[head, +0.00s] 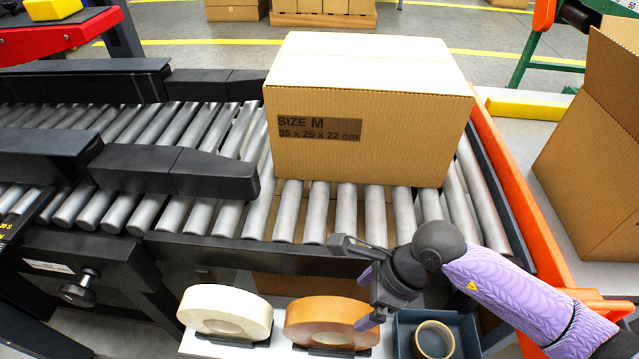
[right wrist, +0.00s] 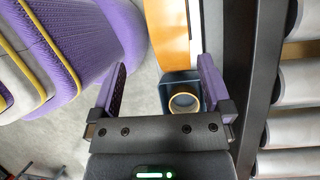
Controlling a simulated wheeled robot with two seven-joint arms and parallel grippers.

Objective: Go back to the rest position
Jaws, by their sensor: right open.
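My right gripper (head: 362,282) is open and empty in the head view, in front of the roller conveyor's near rail and above the tape shelf. Its two purple-padded fingers stand wide apart in the right wrist view (right wrist: 160,85), with nothing between them in its grasp. My left gripper is not in view. A closed cardboard box (head: 365,110) marked SIZE M stands on the rollers beyond my right gripper, apart from it.
The roller conveyor (head: 290,210) has black side guides (head: 170,170) at left and an orange frame (head: 515,190) at right. Below are a white tape roll (head: 225,312), a brown tape roll (head: 330,318) and a dark bin (head: 405,325) holding a tape ring (head: 433,340). An open carton (head: 590,150) stands right.

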